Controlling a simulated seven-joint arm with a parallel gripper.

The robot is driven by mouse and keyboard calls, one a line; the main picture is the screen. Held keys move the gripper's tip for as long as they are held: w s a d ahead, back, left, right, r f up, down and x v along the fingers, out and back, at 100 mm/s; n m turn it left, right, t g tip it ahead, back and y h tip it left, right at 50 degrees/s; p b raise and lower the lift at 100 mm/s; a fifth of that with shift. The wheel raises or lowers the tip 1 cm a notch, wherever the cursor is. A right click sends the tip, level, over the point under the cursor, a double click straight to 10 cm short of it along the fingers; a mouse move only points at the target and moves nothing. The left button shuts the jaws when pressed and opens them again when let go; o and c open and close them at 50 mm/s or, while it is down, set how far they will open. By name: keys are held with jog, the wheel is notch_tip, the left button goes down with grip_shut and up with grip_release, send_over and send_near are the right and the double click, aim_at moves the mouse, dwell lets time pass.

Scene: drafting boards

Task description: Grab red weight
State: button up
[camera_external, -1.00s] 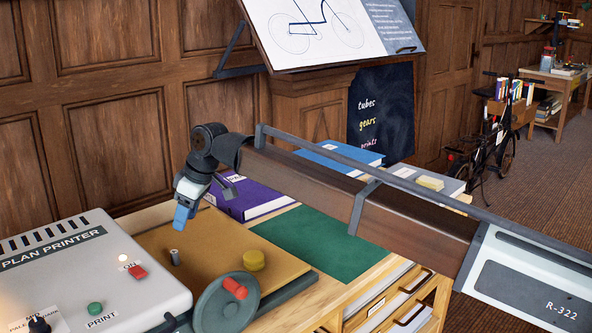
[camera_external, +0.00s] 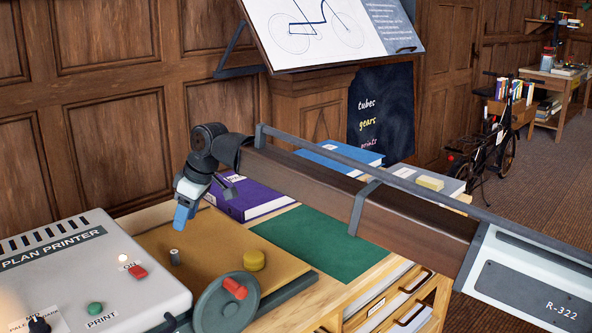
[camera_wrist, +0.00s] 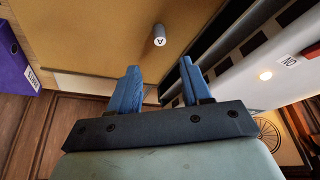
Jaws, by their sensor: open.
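I cannot make out a separate red weight in either view. The red pieces in the external view are a knob-like piece (camera_external: 235,288) on the dark grey handwheel (camera_external: 222,308) and a switch (camera_external: 137,272) on the printer. A short yellow cylinder (camera_external: 254,261) and a small grey cylinder (camera_external: 175,257) stand on the tan board (camera_external: 215,247). The grey cylinder, marked with a letter, also shows in the wrist view (camera_wrist: 159,36), ahead of the fingertips. My gripper (camera_external: 182,217) is above the board, fingers pointing down. Its blue fingers are apart and empty in the wrist view (camera_wrist: 160,68).
The plan printer (camera_external: 90,265) stands at the left, close to the board. A purple binder (camera_external: 240,200) lies behind the board. A green mat (camera_external: 325,245) lies clear to the right. Blue (camera_external: 335,155) and grey boxes, one with a yellow block (camera_external: 430,183), stand farther right.

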jog(key=o, duration=0.7)
jog(key=w+d+m+t, duration=0.1)
jog(key=w+d+m, duration=0.2)
jog(key=w+d, duration=1.4)
jog(key=w+d+m+t+h, duration=0.1)
jog(key=w+d+m, duration=0.1)
jog(key=w+d, duration=0.85)
jog(key=w+d+m+h, duration=0.1)
jog(key=w+d, duration=0.7)
jog(key=d, duration=0.6)
jog(key=s+d+f+n+g+h, duration=0.2)
jog(key=s+d+n+g+h, duration=0.1)
jog(key=d+n, duration=0.8)
jog(key=shift+m, duration=0.8)
jog(key=f, duration=1.3)
jog(key=shift+d+f, duration=0.2)
jog(key=shift+d, duration=0.05)
